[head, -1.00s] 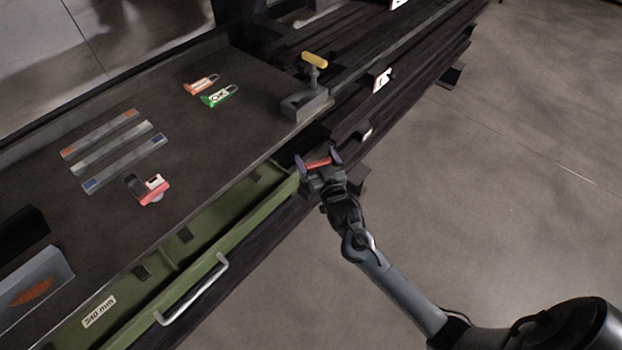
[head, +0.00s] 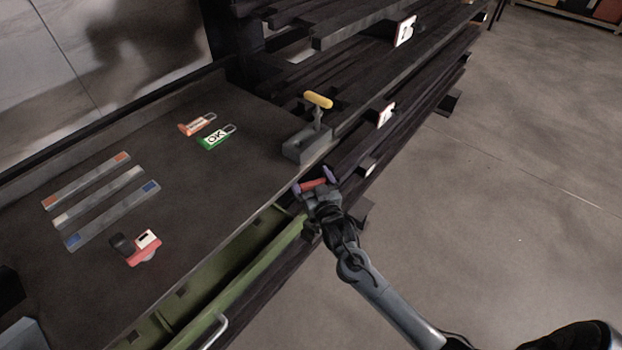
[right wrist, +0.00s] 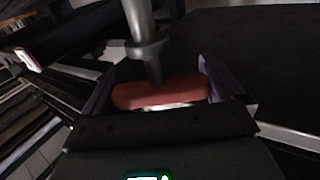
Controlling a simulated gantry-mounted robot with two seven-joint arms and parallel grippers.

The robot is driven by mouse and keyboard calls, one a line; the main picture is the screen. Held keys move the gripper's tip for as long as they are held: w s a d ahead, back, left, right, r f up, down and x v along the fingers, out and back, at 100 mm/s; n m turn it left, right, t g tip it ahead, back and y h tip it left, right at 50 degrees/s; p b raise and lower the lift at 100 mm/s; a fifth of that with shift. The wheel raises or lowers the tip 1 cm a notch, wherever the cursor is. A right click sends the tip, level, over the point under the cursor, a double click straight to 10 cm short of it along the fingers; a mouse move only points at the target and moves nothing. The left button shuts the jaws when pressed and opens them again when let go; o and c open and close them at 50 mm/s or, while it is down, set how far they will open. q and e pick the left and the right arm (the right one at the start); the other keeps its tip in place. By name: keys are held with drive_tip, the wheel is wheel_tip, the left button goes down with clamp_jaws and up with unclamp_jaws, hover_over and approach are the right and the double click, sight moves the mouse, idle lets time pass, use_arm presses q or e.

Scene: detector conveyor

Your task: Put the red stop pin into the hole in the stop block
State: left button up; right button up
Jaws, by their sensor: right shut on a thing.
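The red stop pin (head: 313,184) is in my right gripper (head: 315,182), which is shut on its red bar-shaped handle. In the right wrist view the red bar (right wrist: 160,93) lies across between the two fingers (right wrist: 158,92), and a grey collared shaft (right wrist: 146,50) shows at its middle. The grey stop block (head: 308,147) stands near the table's right edge, with a yellow-topped post (head: 318,101) rising at it. My right gripper is just in front of the block, apart from it in the head view. The block's hole cannot be made out. My left gripper is not in view.
On the dark table (head: 190,185) lie an orange tag (head: 196,125), a green OK tag (head: 215,138), several flat grey strips (head: 100,196) and a red-and-black device (head: 137,247). An open green drawer (head: 240,262) is below the front edge. Dark rails (head: 400,60) run behind the block.

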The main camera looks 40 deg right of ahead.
drive_tip(key=shift+f+b, duration=0.7)
drive_tip(key=shift+f, duration=1.55)
drive_tip(key=shift+f+b, duration=0.55)
drive_tip(key=shift+f, duration=0.2)
drive_tip(key=shift+f+b, duration=0.45)
drive_tip(key=shift+f, duration=0.5)
drive_tip(key=shift+f+b, duration=0.4)
drive_tip(key=shift+f, duration=0.3)
drive_tip(key=o, duration=0.9)
